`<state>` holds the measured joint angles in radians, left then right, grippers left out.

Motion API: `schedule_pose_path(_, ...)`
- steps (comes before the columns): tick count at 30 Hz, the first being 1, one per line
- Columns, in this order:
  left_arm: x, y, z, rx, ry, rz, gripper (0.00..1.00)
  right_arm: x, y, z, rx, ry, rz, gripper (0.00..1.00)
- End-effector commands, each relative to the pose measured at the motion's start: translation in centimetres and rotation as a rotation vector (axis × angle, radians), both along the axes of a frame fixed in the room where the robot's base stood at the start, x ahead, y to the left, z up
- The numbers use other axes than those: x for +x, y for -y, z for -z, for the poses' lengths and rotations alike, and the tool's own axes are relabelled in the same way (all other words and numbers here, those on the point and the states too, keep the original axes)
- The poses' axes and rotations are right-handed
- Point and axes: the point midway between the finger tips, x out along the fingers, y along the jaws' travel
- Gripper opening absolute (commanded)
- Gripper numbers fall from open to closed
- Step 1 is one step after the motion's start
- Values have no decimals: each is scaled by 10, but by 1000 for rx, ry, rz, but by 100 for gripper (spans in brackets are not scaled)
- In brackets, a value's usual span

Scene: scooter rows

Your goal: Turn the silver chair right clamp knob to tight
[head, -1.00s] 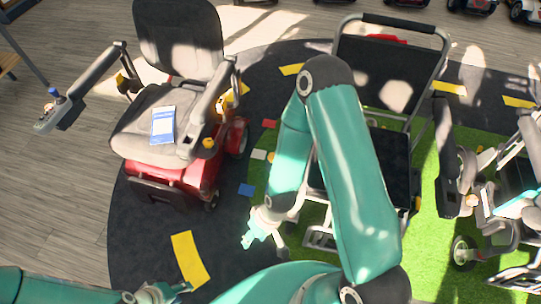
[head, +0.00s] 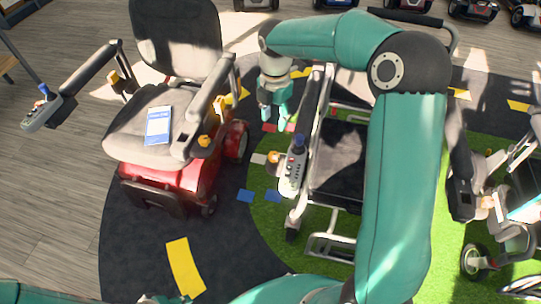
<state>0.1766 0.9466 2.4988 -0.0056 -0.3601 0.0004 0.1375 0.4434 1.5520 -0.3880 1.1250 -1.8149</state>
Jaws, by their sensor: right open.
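The silver chair stands on the green mat, its silver frame (head: 333,247) and dark seat (head: 341,150) partly behind my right arm. An orange clamp knob (head: 273,157) shows at its picture-left armrest, beside a grey joystick box (head: 293,170). Which way the knob is turned cannot be told. My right gripper (head: 274,117) is open and empty, fingers pointing down, above and apart from the knob in the picture. The chair's other armrest (head: 459,180) shows right of my arm. My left gripper (head: 166,299) is barely in view at the bottom edge; its jaws cannot be made out.
A red chair (head: 170,187) with a grey seat stands at left, a blue-and-white booklet (head: 158,126) on it. Another wheeled chair (head: 515,215) is at the right edge. Dark floor with a yellow strip (head: 184,266) lies clear in front. Scooters line the back.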

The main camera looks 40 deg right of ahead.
Motion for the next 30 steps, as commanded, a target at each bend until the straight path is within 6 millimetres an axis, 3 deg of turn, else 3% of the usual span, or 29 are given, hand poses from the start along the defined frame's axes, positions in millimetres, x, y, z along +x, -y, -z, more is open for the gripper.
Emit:
schedule_pose_path(18,0,0,11,0,0,0,40,-1,-1,125,3,-6,2,46)
schedule_pose_path(24,0,0,13,0,0,0,40,0,-1,150,2,-3,2,46)
schedule_pose_path(30,0,0,13,0,0,0,40,0,-1,159,2,-1,2,46)
